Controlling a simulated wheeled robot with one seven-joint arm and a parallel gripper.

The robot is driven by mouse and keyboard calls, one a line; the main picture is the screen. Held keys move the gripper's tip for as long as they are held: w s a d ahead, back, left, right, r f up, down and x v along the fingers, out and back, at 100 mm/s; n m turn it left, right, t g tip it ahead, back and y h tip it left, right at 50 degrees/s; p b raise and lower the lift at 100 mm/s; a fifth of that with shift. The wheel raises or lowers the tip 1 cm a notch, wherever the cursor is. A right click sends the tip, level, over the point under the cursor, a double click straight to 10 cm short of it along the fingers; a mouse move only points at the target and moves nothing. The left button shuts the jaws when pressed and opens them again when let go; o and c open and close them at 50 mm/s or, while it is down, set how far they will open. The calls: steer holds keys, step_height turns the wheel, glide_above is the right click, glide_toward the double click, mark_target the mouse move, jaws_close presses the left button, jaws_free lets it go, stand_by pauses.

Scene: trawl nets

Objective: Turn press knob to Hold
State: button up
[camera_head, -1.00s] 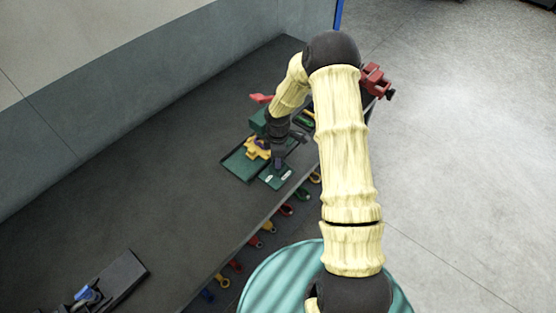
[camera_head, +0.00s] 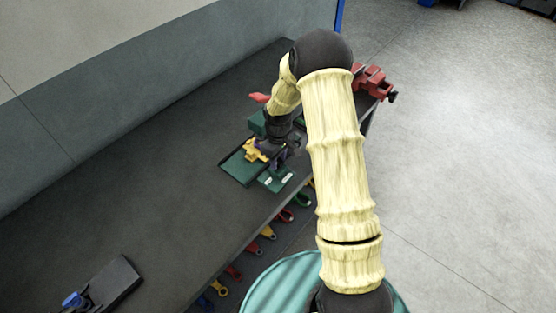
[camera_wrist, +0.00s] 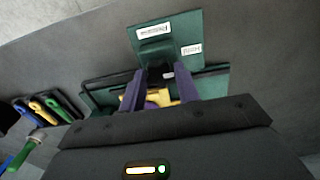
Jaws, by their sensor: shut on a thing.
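The press, a green base with a yellow part (camera_head: 253,150), stands on the bench. A green label plate (camera_head: 273,181) lies at its front; the wrist view shows this plate (camera_wrist: 188,28) with a "Release" label (camera_wrist: 153,31) and a "Hold" label (camera_wrist: 191,49). The knob (camera_wrist: 156,50) appears as a dark green raised piece on the plate, below "Release" and left of "Hold". My gripper (camera_wrist: 161,73) has its purple fingers on either side of the knob's near part and is shut on it. My gripper (camera_head: 268,152) hides the knob in the head view. The knob's exact pointing is unclear.
A red vise (camera_head: 372,82) sits at the bench's far right end. Several coloured tools (camera_head: 268,232) hang along the bench's front edge. A dark block with a blue part (camera_head: 73,299) lies at lower left. The bench's middle (camera_head: 130,190) is clear.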

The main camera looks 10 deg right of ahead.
mark_target(278, 161)
steer(key=shift+w+r, duration=0.1)
stand_by(0.3)
steer(key=o, duration=1)
steer(key=shift+c, duration=0.2)
step_height(278, 161, up, 17)
steer(key=b, duration=0.3)
steer(key=shift+r, duration=0.15)
steer(key=s+f+m+t, duration=0.1)
steer(key=s+m, duration=0.6)
steer(key=s, duration=1.4)
steer(key=shift+f+t, duration=0.4)
steer(key=shift+t, duration=0.4)
